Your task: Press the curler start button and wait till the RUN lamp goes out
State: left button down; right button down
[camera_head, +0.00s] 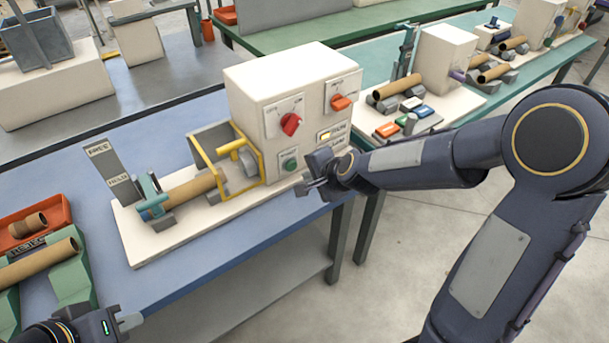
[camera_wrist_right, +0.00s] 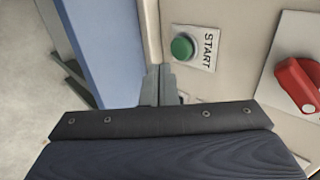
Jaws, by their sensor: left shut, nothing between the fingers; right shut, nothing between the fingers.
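The cream curler machine box (camera_head: 275,75) stands on the blue bench. Its green start button (camera_head: 290,163) is low on the front; in the right wrist view the green button (camera_wrist_right: 182,48) sits beside the word START, uncovered. A small pale yellow lamp (camera_head: 325,137) is to its upper right; its label is too small to read and I cannot tell for certain whether it is lit. My right gripper (camera_head: 306,189) is shut and empty, just below the button and apart from it. Its fingertips (camera_wrist_right: 160,72) show below-left of the button. My left gripper (camera_head: 130,321) is shut at the bottom left.
A red knob (camera_head: 290,124) and an orange knob (camera_head: 341,102) are on the box. A brown tube (camera_head: 189,191) lies by the yellow guard frame (camera_head: 204,150). An orange tray (camera_head: 28,224) and a green cradle with another tube (camera_head: 38,262) are at left.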

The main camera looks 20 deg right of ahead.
jog(key=p+v, duration=0.2)
jog(key=v, duration=0.5)
jog(key=shift+d, duration=0.1)
dwell(0.5)
jog(key=s+d+r+n+g, duration=0.1)
jog(key=s+r+n, duration=0.1)
jog(key=s+n, duration=0.4)
jog(key=s+d+r+n+g, duration=0.2)
jog(key=s+n, duration=0.4)
jog(key=s, duration=1.1)
jog(key=shift+r+y, duration=0.2)
jog(key=shift+y, duration=0.1)
dwell(1.3)
